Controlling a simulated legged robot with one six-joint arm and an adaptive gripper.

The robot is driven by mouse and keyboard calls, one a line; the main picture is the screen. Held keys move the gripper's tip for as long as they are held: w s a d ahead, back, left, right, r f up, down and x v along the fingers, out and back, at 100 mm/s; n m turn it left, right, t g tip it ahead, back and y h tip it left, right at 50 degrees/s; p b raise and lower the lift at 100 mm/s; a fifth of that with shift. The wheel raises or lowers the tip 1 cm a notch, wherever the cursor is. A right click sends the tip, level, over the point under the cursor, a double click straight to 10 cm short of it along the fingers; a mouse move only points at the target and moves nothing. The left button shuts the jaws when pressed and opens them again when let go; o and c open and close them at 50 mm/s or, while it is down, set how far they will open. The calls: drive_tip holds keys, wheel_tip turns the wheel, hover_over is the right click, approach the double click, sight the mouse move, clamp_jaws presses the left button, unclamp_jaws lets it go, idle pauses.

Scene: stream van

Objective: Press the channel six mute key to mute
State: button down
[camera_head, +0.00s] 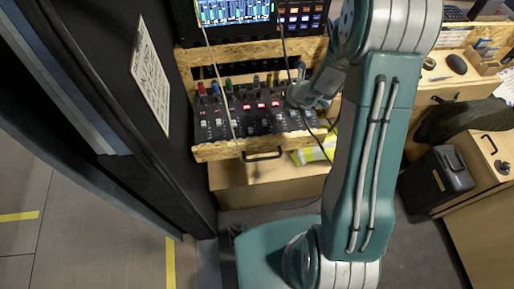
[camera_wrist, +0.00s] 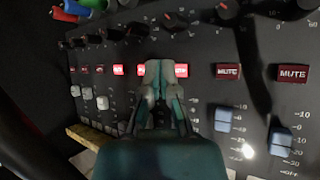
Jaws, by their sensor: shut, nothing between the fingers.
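The mixer's black panel (camera_head: 235,127) sits in a wooden drawer in the head view. In the wrist view a row of red MUTE keys crosses the panel. Three show brightly lit: one key (camera_wrist: 118,70) at left, one beside it (camera_wrist: 143,70), and one (camera_wrist: 180,70) partly hidden behind my fingertips. Counting from the left, that partly hidden one looks like the channel six mute key. The keys to its right (camera_wrist: 228,71) are dim red. My gripper (camera_wrist: 160,68) is shut and empty, with its tips over the key row. I cannot tell whether they touch a key.
White and blue faders (camera_wrist: 222,119) stand below the keys, and knobs (camera_wrist: 170,19) stand above them. Thin cables (camera_head: 225,92) hang across the mixer in the head view. A screen (camera_head: 233,12) is behind it. The drawer's front handle (camera_head: 263,156) sticks out.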

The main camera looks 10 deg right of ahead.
sight(276, 105)
drive_tip(key=shift+r, duration=2.65)
drive_tip(key=s+a+r+n+g, duration=0.1)
drive_tip(key=s+a+r+n, duration=0.2)
drive_tip(key=s+r+n, duration=0.5)
drive_tip(key=s+a+r+n+g, duration=0.1)
drive_tip(key=s+a+r+n, duration=0.2)
drive_tip(key=r+n, duration=0.55)
drive_tip(key=s+d+r+n+h, duration=0.2)
drive_tip(key=s+d+n, duration=0.1)
drive_tip(key=s+n, duration=0.5)
drive_tip(key=s+d+r+n+h, duration=0.2)
drive_tip(key=s+n, duration=0.6)
drive_tip(key=n, duration=0.5)
drive_tip(key=shift+d+r+h, duration=0.15)
drive_tip(key=shift+d+h, duration=0.3)
drive_tip(key=shift+h, duration=0.25)
